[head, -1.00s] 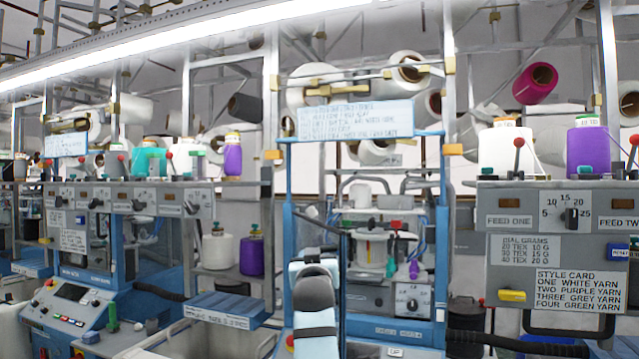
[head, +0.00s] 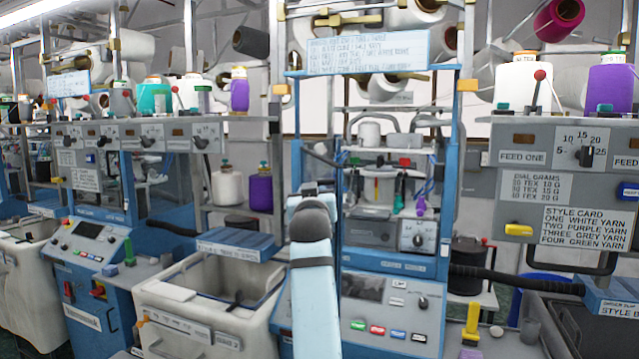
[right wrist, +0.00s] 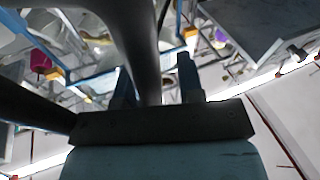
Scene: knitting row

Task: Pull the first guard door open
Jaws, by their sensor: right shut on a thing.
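The middle machine has a blue upright frame (head: 461,150) around its knitting unit. A clear guard panel in this frame cannot be told apart from the opening. My right arm rises from the bottom in front of the frame's left side, and its wrist hides most of my right gripper in the head view. In the right wrist view, my right gripper (right wrist: 157,82) is shut around a thick dark bar (right wrist: 145,45), which looks like a door handle. How far the door stands open cannot be told. My left gripper is not in view.
A cream bin (head: 184,318) stands left of my arm, under a blue ledge (head: 236,247). A grey control panel with a style card (head: 584,229) is at the right. A dark hose (head: 515,277) crosses low on the right, above a yellow-handled item (head: 472,322).

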